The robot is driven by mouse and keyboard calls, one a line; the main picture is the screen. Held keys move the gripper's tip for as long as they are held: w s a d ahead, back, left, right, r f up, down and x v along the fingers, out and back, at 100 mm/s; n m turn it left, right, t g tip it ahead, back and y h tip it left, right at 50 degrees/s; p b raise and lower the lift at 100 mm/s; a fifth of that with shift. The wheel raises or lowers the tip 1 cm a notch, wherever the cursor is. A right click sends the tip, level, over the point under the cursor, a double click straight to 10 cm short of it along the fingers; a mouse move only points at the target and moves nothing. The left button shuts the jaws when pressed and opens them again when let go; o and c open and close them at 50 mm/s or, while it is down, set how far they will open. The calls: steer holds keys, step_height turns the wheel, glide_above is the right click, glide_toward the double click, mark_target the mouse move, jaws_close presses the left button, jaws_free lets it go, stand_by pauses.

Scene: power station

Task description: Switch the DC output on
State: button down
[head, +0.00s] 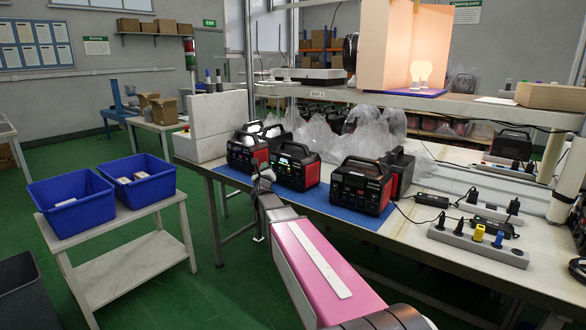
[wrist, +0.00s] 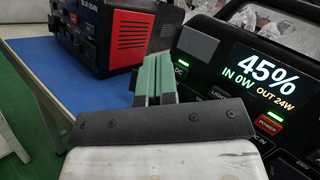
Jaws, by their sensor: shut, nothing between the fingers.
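A black power station with red sides (head: 296,168) stands on the blue mat, just beyond my gripper. Its front fills the right of the wrist view, with a lit screen (wrist: 268,74) reading 45%, IN 0W and OUT 24W. A small green light (wrist: 182,64) glows by the DC label, and another glows above the red POWER label. My gripper (head: 264,176) is shut and empty. Its green fingertips (wrist: 153,72) are close together at the panel's left, beside the DC label. They hide part of the panel, and I cannot tell whether they touch it.
Another black-and-red station (wrist: 105,36) stands to the left, and one (head: 360,186) to the right on the blue mat (head: 335,207). Clear plastic bags lie behind. A shelf (head: 440,103) overhangs the bench. Blue bins (head: 72,205) stand on a side table at left.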

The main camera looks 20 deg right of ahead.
steer(key=shift+a, duration=0.1)
steer(key=s+a, duration=0.2)
steer(key=a, duration=0.1)
steer(key=s+a, duration=0.1)
steer(key=a, duration=0.1)
stand_by(0.4)
stand_by(0.3)
steer(key=s+a+f+n+g+y, duration=0.1)
steer(key=s+f+n+g+y, duration=0.4)
steer(key=f+n, duration=0.45)
steer(key=s+a+f+n+g+y, duration=0.2)
steer(key=s+f+n+g+y, duration=0.15)
steer(key=s+f+n, duration=0.6)
steer(key=s+d+f+n+g+h, duration=0.1)
steer(key=s+d+f+n+g, duration=0.1)
steer(key=s, duration=0.5)
steer(key=s+d+f+n+g, duration=0.1)
steer(key=s+f+n+g, duration=0.3)
steer(key=s+n+g, duration=0.2)
steer(key=s+d+f+n+g+h, duration=0.1)
steer(key=s+d+f+n+g, duration=0.1)
steer(key=s+n, duration=0.4)
steer(key=shift+s+d+f+n+g+h, duration=0.35)
steer(key=shift+s+f+n+g, duration=0.1)
steer(key=shift+s+g, duration=0.45)
